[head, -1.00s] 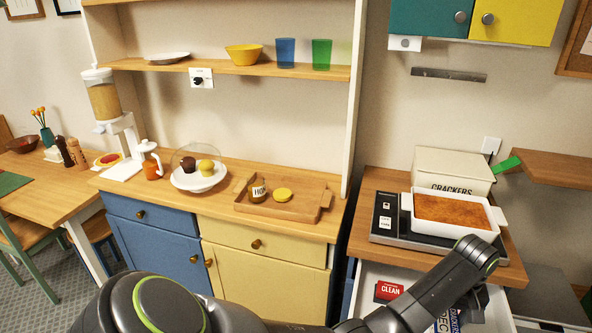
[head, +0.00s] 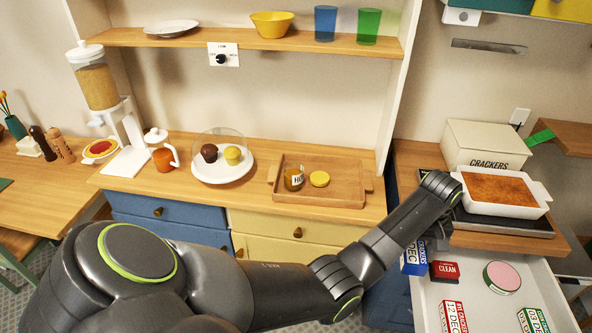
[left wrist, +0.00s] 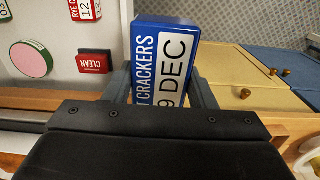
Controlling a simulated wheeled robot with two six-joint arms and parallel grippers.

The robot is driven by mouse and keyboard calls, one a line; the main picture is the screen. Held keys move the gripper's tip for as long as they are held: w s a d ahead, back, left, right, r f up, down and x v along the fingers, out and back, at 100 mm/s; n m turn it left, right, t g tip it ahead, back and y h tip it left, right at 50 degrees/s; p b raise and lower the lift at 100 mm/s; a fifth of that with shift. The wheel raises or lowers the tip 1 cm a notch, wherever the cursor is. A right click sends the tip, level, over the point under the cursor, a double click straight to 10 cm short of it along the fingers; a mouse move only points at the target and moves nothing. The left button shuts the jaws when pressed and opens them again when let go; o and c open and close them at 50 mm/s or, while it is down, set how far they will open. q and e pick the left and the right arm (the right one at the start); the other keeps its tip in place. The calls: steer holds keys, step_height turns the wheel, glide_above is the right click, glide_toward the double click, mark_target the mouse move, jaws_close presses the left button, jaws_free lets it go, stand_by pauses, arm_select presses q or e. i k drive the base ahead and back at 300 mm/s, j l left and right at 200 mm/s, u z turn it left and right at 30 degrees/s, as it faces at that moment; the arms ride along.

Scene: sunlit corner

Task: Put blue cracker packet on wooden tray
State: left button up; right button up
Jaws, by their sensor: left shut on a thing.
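The blue cracker packet (head: 413,258) shows at the left edge of the open drawer in the head view. In the left wrist view the packet (left wrist: 165,55) has a white label reading "DEC" and stands between the two fingers. My left gripper (head: 432,238) is shut on it; its fingers (left wrist: 161,88) press on both sides. The wooden tray (head: 345,186) lies on the counter, left of and behind the packet. A jar (head: 294,178) and a yellow round thing (head: 319,179) are on the tray, and its right part is bare. My right gripper is not in view.
The open white drawer (head: 510,285) holds a red "CLEAN" box (head: 444,271), a pink-topped round tin (head: 502,276), and red (head: 453,317) and green (head: 533,320) packets. A white baking dish (head: 520,206) stands above it. A domed cake plate (head: 222,171) is left of the tray.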

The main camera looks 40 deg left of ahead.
mark_target(342, 179)
steer(key=i+j, duration=0.15)
steer(key=j, duration=0.25)
steer(key=i+j, duration=0.1)
steer(key=j, duration=0.25)
steer(key=i+j, duration=0.15)
steer(key=j, duration=0.25)
steer(key=i+j, duration=0.15)
steer(key=j, duration=0.2)
steer(key=z, duration=0.05)
